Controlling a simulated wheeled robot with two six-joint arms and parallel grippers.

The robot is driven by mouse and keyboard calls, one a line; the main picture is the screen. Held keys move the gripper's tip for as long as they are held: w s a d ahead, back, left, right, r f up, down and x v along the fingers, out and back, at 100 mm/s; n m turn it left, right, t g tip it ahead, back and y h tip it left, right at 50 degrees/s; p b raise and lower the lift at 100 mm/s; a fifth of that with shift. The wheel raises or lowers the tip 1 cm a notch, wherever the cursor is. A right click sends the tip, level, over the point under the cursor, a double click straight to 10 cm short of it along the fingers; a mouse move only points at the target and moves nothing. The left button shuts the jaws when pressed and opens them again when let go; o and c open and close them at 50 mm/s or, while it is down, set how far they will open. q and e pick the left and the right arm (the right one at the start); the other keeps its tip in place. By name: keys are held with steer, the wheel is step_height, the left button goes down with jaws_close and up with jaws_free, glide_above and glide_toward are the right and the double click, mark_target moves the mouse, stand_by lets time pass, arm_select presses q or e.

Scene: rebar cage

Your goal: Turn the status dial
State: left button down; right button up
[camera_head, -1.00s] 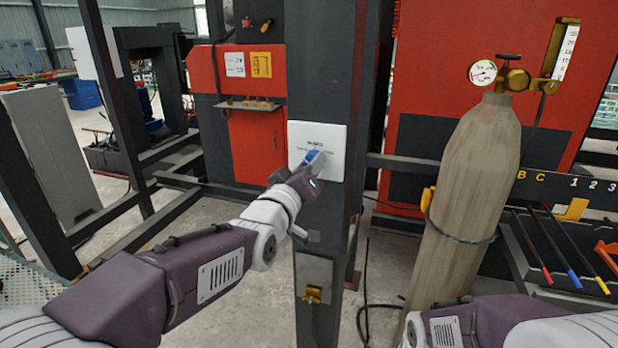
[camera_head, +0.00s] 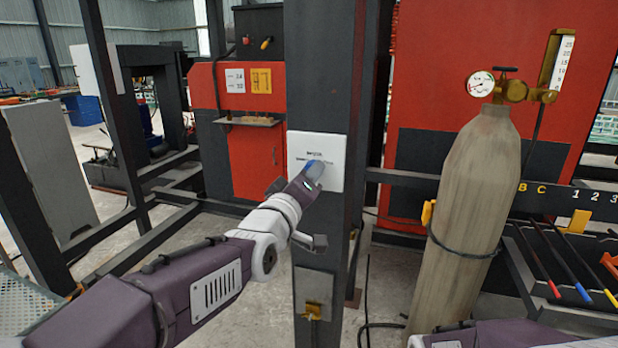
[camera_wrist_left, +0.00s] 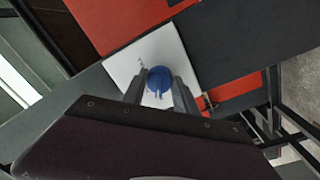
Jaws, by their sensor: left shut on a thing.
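The status dial is a blue round knob (camera_wrist_left: 159,82) on a white plate (camera_head: 330,150) fixed to a dark upright post (camera_head: 320,235). In the head view the knob (camera_head: 314,168) shows only in part behind my left gripper (camera_head: 308,180). The left wrist view shows the knob between the two grey fingers of my left gripper (camera_wrist_left: 160,92), which is shut on it. Small print above the knob is too small to read for sure. My right arm shows at the bottom right edge, but its gripper is out of view.
A tall grey gas cylinder (camera_head: 465,200) with a gauge (camera_head: 481,84) stands right of the post. A rack (camera_head: 575,265) with coloured rods is at the far right. A small box with a yellow part (camera_head: 313,295) sits low on the post. Dark frame bars stand at left.

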arm_select(q)
steer(key=c, duration=1)
jaws_free()
steer(key=shift+o, duration=0.3)
steer(key=v, duration=0.9)
steer(key=shift+d+f, duration=0.1)
